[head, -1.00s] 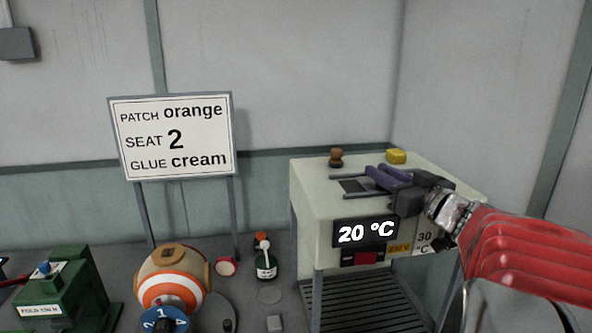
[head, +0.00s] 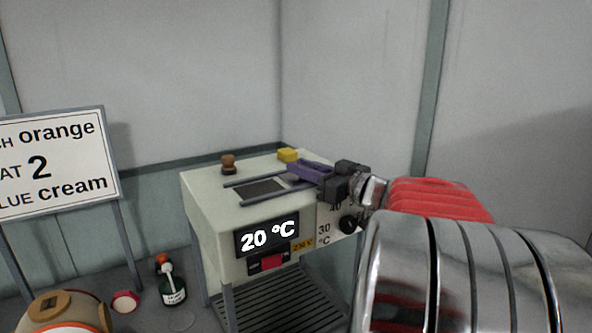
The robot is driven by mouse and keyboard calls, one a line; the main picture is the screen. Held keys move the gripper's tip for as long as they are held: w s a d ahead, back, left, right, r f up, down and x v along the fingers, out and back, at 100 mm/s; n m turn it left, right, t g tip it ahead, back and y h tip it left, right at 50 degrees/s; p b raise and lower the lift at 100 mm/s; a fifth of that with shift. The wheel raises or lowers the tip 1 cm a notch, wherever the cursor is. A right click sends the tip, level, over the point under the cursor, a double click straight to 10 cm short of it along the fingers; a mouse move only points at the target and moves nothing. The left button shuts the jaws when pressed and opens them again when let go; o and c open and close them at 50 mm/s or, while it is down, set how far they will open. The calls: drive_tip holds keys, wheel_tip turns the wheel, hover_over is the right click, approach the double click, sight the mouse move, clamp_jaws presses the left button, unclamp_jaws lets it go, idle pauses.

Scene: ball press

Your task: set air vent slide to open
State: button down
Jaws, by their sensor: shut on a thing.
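The air vent slide (head: 291,179) is a pale plate on top of the cream heater box (head: 205,200), between two dark rails. My gripper (head: 294,170), with purple fingers, reaches in from the right and is shut on the slide, whose held part is mostly hidden by the fingers. The dark vent opening (head: 258,188) shows uncovered to the left of the fingers. The right end of the rails is hidden behind my gripper.
A brown knob (head: 228,163) and a yellow block (head: 288,155) stand on the box top. A glue bottle (head: 172,288) stands left of the box.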

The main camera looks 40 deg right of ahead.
drive_tip(key=shift+d+r, duration=0.1)
drive_tip(key=shift+d, duration=0.15)
drive_tip(key=c, duration=1.9)
unclamp_jaws()
drive_tip(key=shift+d, duration=0.1)
drive_tip(key=o, duration=0.3)
drive_tip(key=shift+o, duration=0.2)
drive_tip(key=shift+s, duration=0.15)
drive_tip(key=s, duration=0.9)
drive_tip(key=s+d, duration=0.1)
drive_tip(key=s, duration=0.3)
drive_tip(key=shift+s, duration=0.3)
